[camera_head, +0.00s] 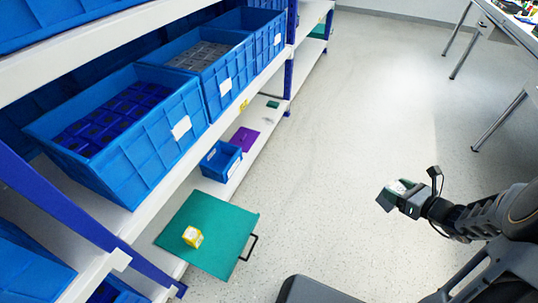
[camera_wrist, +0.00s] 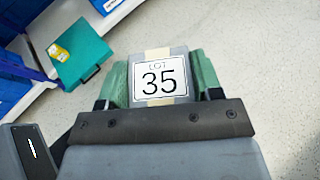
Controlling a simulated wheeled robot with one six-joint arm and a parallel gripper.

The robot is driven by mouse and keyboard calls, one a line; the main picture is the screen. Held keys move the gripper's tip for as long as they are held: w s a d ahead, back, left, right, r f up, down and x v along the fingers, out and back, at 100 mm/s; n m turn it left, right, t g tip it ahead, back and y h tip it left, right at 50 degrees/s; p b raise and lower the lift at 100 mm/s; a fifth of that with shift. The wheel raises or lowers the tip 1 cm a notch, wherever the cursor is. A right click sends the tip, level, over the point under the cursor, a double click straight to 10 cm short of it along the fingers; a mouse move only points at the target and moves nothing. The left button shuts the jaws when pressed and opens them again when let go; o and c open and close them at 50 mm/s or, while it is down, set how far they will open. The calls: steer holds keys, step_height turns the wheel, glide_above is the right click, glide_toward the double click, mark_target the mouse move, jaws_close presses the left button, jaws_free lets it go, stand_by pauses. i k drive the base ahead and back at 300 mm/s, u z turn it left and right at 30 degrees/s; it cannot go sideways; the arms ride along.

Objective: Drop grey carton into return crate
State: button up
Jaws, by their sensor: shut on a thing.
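My gripper (camera_head: 391,194) is out over the open floor at the right in the head view. In the wrist view its green fingers are shut on the sides of a grey carton (camera_wrist: 150,55). The carton carries a white label reading "LOT 35" and a tan tape strip. In the head view the carton is small and hard to make out between the fingers. A small open blue crate (camera_head: 213,168) stands on the low shelf at the left, well away from my gripper. Whether it is the return crate cannot be told.
Large blue bins (camera_head: 150,155) fill the shelf above. The floor between is clear.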

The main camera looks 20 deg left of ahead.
mark_target(222, 162)
steer(key=i, duration=2.3)
steer(key=u, duration=3.5)
steer(key=i, duration=0.5)
steer(key=z, duration=0.1)
